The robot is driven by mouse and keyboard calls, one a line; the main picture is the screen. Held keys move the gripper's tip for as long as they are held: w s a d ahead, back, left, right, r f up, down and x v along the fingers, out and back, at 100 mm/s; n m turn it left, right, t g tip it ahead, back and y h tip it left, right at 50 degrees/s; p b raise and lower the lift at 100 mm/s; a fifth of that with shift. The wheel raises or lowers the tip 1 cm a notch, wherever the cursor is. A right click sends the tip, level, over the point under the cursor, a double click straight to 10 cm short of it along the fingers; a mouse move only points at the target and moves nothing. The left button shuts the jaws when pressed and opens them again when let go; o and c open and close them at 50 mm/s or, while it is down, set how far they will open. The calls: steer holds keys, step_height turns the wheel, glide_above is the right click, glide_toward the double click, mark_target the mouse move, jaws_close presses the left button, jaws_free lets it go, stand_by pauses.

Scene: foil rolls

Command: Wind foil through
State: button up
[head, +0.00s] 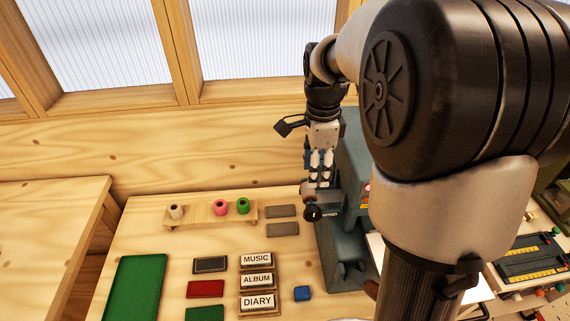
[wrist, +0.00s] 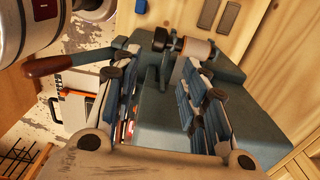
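The blue-grey machine (head: 340,246) stands on the bench, partly hidden behind my arm. A black knob (head: 312,213) sits on its upper front, beside a small label that seems to read WIND. My gripper (head: 319,182) points down just above this knob. In the wrist view the fingers (wrist: 158,70) are apart with nothing between their tips. The black knob (wrist: 160,38) and a pale roll with a coppery side (wrist: 197,47) show just beyond the tips. I cannot tell whether a finger touches either. Spare foil rolls, white (head: 176,212), pink (head: 220,207) and green (head: 243,206), stand on a wooden rack.
A brown-handled lever (wrist: 60,63) reaches in at left in the wrist view. Blocks marked MUSIC, ALBUM and DIARY (head: 257,280), coloured covers (head: 205,289), a green mat (head: 135,287) and a blue block (head: 302,293) lie on the bench. A wooden wall stands behind.

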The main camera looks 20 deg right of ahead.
mark_target(312, 209)
step_height(312, 209, down, 17)
steer(key=shift+f+b, duration=0.1)
steer(key=shift+b, duration=1.15)
jaws_close()
